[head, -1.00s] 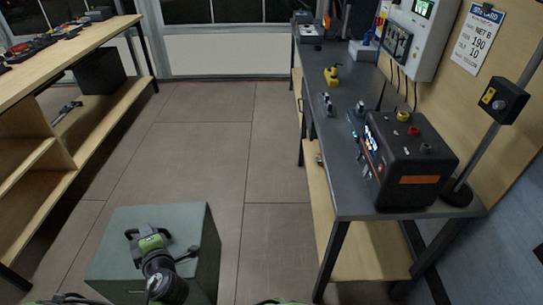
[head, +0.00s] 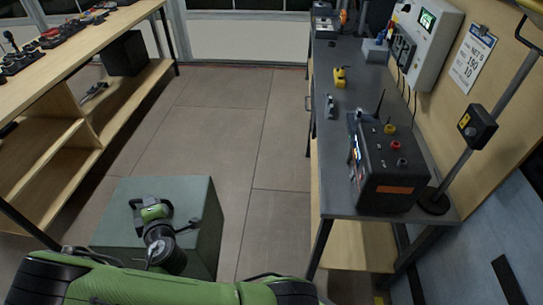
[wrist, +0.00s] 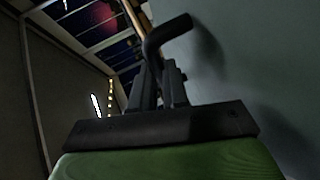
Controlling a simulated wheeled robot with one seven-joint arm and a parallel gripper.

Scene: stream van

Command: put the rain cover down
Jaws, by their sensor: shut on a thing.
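In the wrist view my gripper (wrist: 165,88) is shut, with its two dark fingers close together. A dark bent bar (wrist: 165,35) rises from between the fingers and hooks over to the right. It looks like part of the held rain cover, but I cannot make out the rest of its shape. The bar is close to a plain grey-green surface (wrist: 245,70) and a shadow falls there. In the head view my green arm crosses the bottom edge, and I cannot make out the held thing there.
A dark workbench (head: 345,150) on the right carries a black radio-like box (head: 385,180) at its near end, beside a pole (head: 500,90). A wooden shelf unit (head: 75,125) with loose items stands on the left.

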